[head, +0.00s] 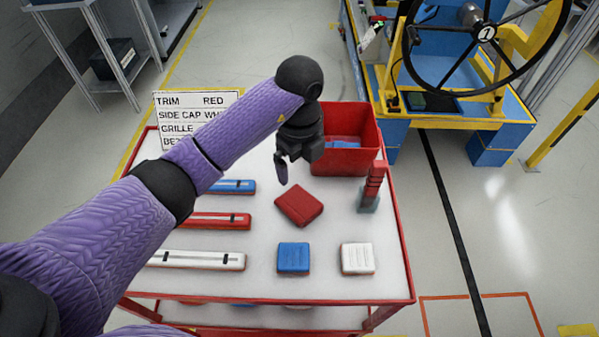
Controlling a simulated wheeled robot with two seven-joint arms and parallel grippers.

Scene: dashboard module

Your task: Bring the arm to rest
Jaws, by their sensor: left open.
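My left arm reaches in from the left over a white-topped cart with a red frame (407,270). My left gripper (282,170) hangs open above the cart, left of the red bin, with no object seen in it. Its wrist partly hides the jaws. A red block (299,205) lies turned at an angle on the cart just below the gripper, apart from it. My right gripper is not in view.
Blue (236,187), red (222,220) and white (205,261) strips lie at the left. Blue (293,258) and white (357,259) caps sit in front. A red bin (366,158) holds something blue. A red stack (375,182) stands at right. A sign (170,112) stands behind.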

